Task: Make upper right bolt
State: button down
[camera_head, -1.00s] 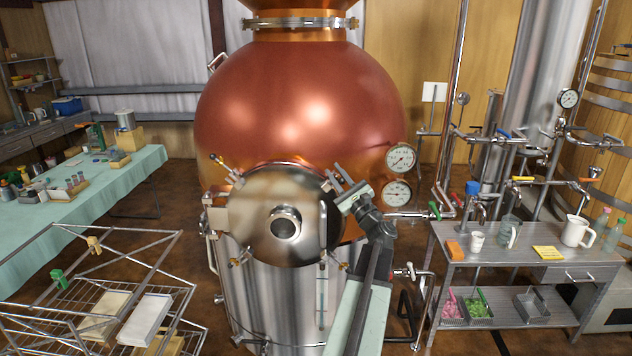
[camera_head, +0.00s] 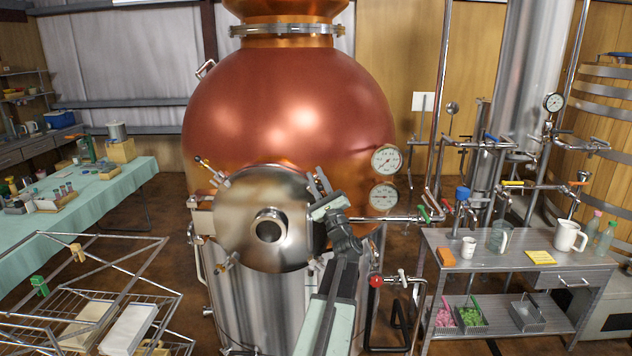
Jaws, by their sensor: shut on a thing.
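The round steel hatch (camera_head: 240,228) with a central port (camera_head: 269,225) is closed on the front of the copper still (camera_head: 285,105). My gripper (camera_head: 319,182) is at the hatch's upper right edge, fingers pointing up. It is shut on the upper right bolt, which is mostly hidden by the fingers. The upper left bolt (camera_head: 212,172) sticks outward at an angle from the rim. The lower left bolt (camera_head: 228,262) sits at the lower rim. The lower right fastening is partly hidden by my arm.
Two gauges (camera_head: 386,158) and a horizontal pipe (camera_head: 385,218) are close to the right of my gripper. A red knob (camera_head: 376,281) is beside my arm. A metal table (camera_head: 515,255) with cups stands right; a wire rack (camera_head: 100,290) stands front left.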

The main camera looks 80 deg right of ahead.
jog(key=c, duration=1.4)
grip_release()
jog(key=shift+d, duration=0.1)
jog(key=shift+s+f, duration=0.1)
